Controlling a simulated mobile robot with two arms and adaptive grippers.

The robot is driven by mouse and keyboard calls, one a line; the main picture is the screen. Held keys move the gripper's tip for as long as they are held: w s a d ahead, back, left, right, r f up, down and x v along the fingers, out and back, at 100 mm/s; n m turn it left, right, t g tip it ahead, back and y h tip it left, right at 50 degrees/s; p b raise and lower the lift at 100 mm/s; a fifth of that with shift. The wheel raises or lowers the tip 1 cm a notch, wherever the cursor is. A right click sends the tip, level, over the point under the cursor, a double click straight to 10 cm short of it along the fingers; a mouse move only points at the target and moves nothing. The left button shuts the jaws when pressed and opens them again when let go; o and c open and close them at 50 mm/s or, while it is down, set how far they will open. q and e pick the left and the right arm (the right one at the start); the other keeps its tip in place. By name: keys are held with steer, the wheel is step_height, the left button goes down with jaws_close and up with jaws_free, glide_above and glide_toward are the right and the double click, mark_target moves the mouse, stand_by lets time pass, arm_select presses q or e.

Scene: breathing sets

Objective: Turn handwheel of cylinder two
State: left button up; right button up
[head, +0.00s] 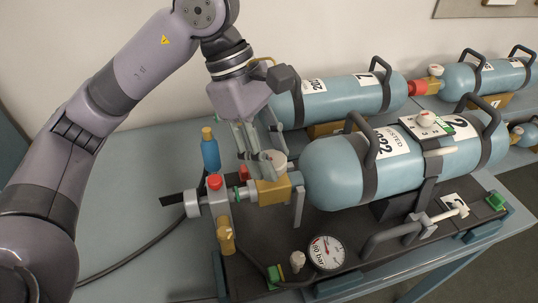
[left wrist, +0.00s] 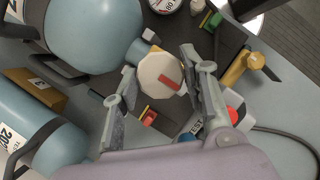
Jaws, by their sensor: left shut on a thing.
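Cylinder two (head: 335,165) is the blue cylinder lying at the front, with a "2" tag (head: 458,127) on its side. Its cream handwheel (head: 275,158) sits on the brass valve at the cylinder's left end. In the left wrist view the handwheel (left wrist: 160,75) is many-sided, with a red mark on its face. In the left wrist view the gripper (left wrist: 160,68) has one finger on each side of the wheel. My right gripper is not in view.
A pressure gauge (head: 326,254) reading near "80 bar" lies in front on the dark base plate (head: 365,225). A blue bottle-like fitting (head: 210,150), a red knob (head: 215,181) and a brass fitting (head: 226,238) stand left of the valve. Another cylinder (head: 345,98) lies behind.

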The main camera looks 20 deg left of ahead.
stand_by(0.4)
arm_select(q)
steer(key=o, duration=1.2)
steer(key=shift+c, duration=0.2)
steer(key=v, duration=1.2)
